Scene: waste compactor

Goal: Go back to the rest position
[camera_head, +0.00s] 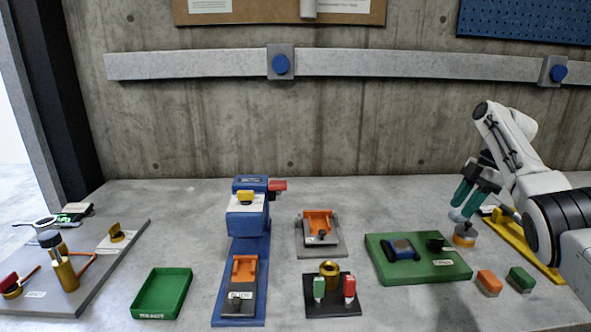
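My gripper (464,208) is at the right, with two teal fingers pointing down. The fingers look apart, with a gap between them, and I see nothing held in it. Just below the fingertips stands a small round object with an orange base (464,236) and a grey top, by the right edge of the green board. I cannot tell whether the fingertips touch it. My arm reaches in from the right edge and hides part of the yellow rail there.
A green board (430,271) with a blue device lies left of my gripper. Orange (488,283) and green (522,279) blocks lie in front. A blue press (248,212), black stand (332,297), green tray (162,293) and grey plate (92,270) stand further left. The concrete wall is behind.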

